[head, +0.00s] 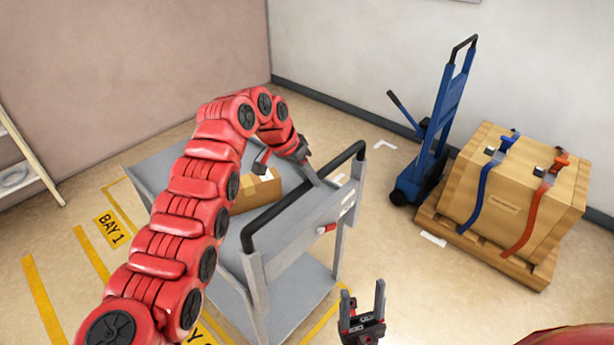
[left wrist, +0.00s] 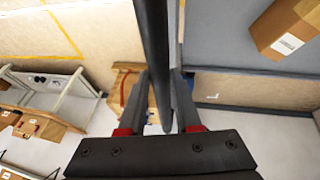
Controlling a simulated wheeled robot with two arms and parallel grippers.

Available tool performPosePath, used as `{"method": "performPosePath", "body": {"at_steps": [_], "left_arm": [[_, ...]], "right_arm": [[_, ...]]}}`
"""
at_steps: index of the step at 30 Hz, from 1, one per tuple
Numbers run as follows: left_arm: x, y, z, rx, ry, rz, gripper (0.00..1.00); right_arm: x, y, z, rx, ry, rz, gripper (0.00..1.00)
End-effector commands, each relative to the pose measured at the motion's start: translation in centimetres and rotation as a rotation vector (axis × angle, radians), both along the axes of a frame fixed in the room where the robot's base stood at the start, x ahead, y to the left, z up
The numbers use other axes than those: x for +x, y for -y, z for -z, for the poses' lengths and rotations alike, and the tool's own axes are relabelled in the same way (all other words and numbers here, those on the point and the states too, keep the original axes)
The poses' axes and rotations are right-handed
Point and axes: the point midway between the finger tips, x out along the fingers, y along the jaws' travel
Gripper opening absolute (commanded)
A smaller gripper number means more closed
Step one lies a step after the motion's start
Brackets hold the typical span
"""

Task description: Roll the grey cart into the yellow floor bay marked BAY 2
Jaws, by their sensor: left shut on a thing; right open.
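The grey cart (head: 305,285) has a black push handle (head: 268,215) along its near side and a cardboard box (head: 255,194) on its top. My left gripper (head: 308,176) is at the handle; in the left wrist view its jaws (left wrist: 160,103) are shut around the dark handle bar (left wrist: 154,45). Yellow floor lines (head: 327,325) show beside the cart. A bay label ending in 2 (head: 198,335) is partly hidden behind my left arm, so the cart's exact fit in that bay cannot be told. My right gripper (head: 363,298) is open and empty, right of the cart.
The BAY 1 label (head: 110,230) lies left of the cart. A blue hand truck (head: 437,130) and a strapped wooden crate (head: 515,190) on a pallet stand at right. A shelf (head: 25,150) is at far left. Floor between cart and crate looks clear.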

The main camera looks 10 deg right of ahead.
Motion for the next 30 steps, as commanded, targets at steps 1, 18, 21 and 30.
{"method": "performPosePath", "body": {"at_steps": [1,18,21,30], "left_arm": [[0.0,-0.1,0.1,0.002,-0.001,-0.001,0.00],[0.0,-0.1,0.0,0.002,0.000,-0.001,0.62],[0.0,-0.1,0.0,0.002,0.000,-0.001,0.62],[-0.1,-2.0,-4.0,-0.001,0.006,-0.005,0.62]], "right_arm": [[0.0,0.0,0.0,0.000,0.000,0.000,0.61],[0.0,0.0,0.0,0.000,0.000,0.000,0.61],[0.0,0.0,0.0,0.000,0.000,0.000,0.61],[0.0,0.0,1.2,0.000,0.000,0.000,0.61]]}}
